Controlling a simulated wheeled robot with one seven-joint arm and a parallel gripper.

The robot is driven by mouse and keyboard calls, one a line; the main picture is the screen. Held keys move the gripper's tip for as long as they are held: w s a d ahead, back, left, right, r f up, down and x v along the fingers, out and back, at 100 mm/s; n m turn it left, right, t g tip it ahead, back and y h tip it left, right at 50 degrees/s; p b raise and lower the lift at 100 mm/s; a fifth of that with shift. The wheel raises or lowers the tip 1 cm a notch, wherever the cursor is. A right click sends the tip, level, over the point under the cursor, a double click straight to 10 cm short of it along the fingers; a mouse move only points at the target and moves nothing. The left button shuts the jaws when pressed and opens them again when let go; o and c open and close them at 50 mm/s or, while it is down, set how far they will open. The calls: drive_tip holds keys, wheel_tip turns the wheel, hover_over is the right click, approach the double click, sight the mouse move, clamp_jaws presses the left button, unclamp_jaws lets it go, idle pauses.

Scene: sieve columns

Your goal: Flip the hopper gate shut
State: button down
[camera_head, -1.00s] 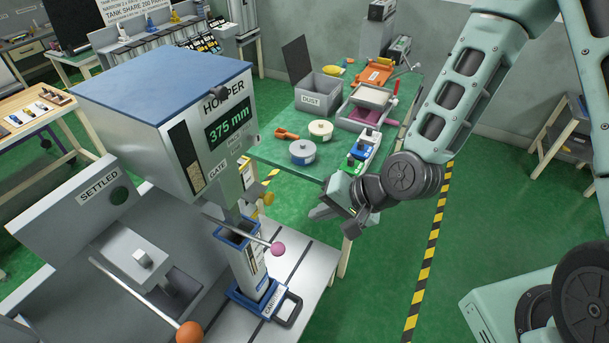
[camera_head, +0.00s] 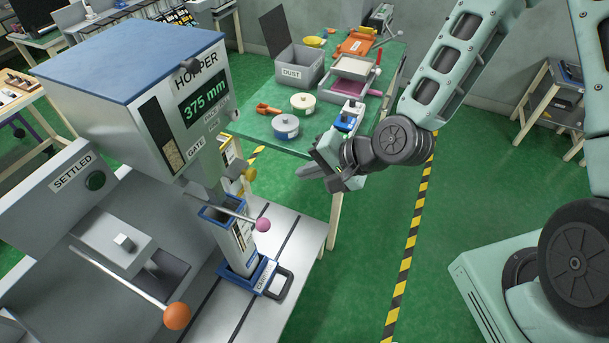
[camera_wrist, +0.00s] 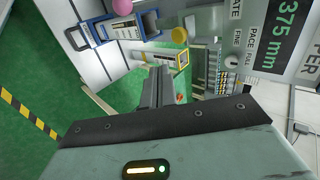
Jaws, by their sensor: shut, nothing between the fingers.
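The hopper (camera_head: 150,90) is a white box with a blue top and a 375 mm display at the left. Under it, a thin lever with a pink ball (camera_head: 263,225) sticks out to the right, across the top of a blue-rimmed column (camera_head: 238,245). A yellow knob (camera_head: 249,174) sits below the GATE and PACE labels. My gripper (camera_head: 300,173) is shut and empty, right of the yellow knob and apart from it. In the wrist view, the shut fingers (camera_wrist: 158,72) point toward the yellow knob (camera_wrist: 179,35); the pink ball (camera_wrist: 122,6) is at the top edge.
A lever with an orange ball (camera_head: 177,316) stands in front of the SETTLED panel (camera_head: 75,178). A green table (camera_head: 255,130) behind my gripper holds a DUST box (camera_head: 298,65), round tins and trays.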

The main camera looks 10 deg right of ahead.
sight(244, 169)
drive_tip(key=w+a+r+b+x, duration=0.1)
drive_tip(key=r+b+x, duration=0.1)
drive_tip(key=b+x, duration=0.4)
drive_tip(key=shift+b+x, duration=0.4)
drive_tip(key=shift+x, duration=2.6)
drive_tip(key=shift+a+r, duration=0.1)
drive_tip(key=shift+a, duration=0.15)
drive_tip(key=w+a+b, duration=0.1)
drive_tip(key=a, duration=0.1)
drive_tip(key=w+a, duration=0.2)
drive_tip(key=shift+b, duration=0.35)
drive_tip(key=shift+w+a+r, duration=0.1)
drive_tip(key=shift+w, duration=0.05)
